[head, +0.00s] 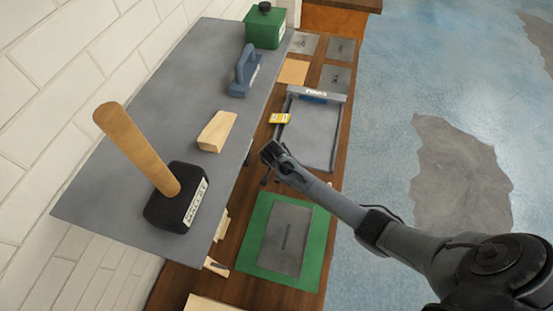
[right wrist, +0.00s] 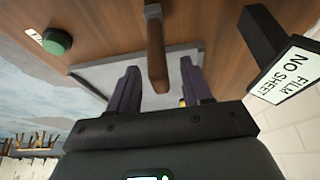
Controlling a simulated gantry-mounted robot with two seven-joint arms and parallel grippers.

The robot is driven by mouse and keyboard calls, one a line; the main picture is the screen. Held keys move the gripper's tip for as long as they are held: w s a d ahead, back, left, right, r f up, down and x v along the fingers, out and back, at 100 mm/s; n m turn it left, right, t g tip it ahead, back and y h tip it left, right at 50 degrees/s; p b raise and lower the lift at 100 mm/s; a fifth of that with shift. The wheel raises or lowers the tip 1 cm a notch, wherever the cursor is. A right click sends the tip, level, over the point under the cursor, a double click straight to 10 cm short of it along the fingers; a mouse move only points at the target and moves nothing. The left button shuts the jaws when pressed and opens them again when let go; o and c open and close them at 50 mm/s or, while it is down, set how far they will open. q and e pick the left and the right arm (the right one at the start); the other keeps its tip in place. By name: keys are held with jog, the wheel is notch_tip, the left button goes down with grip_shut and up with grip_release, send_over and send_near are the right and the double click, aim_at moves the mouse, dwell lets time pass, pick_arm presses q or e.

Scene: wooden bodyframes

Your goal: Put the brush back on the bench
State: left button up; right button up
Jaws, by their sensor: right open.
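My right gripper (head: 272,153) is over the wooden bench (head: 236,240), between the grey tray and the green mat in the head view. In the right wrist view its two dark fingers (right wrist: 160,68) are apart. A brown wooden handle (right wrist: 155,45) reaches down between them, with a gap visible on both sides. I cannot tell whether this handle belongs to the brush. I cannot make out a brush for certain in the head view. A grey-blue tool with a raised handle (head: 243,72) sits on the grey shelf. My left gripper is not in view.
The grey shelf (head: 130,150) overhangs the bench and holds a mallet (head: 140,150), a wooden block (head: 217,131) and a green box (head: 265,29). On the bench are a grey tray (head: 310,132), a yellow item (head: 279,118) and a green mat (head: 252,232).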

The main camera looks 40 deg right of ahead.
jog(key=v, duration=1)
jog(key=s+a+f+n+y, duration=0.1)
jog(key=s+a+n, duration=0.3)
jog(key=s, duration=0.3)
jog(key=s+a+f+n+y, duration=0.1)
jog(key=s+a+n+y, duration=0.2)
jog(key=s, duration=0.4)
jog(key=s+a+r+n, duration=0.1)
jog(key=s+r+n, duration=0.2)
jog(key=s, duration=0.3)
jog(key=s+a+r+n+t, duration=0.1)
jog(key=s+r+n, duration=0.1)
jog(key=s, duration=0.3)
jog(key=shift+s+a+r+n, duration=0.35)
jog(key=shift+s+r+n, duration=0.05)
jog(key=shift+n, duration=0.1)
notch_tip(320, 180, up, 11)
jog(key=p, duration=1.1)
jog(key=shift+r, duration=0.1)
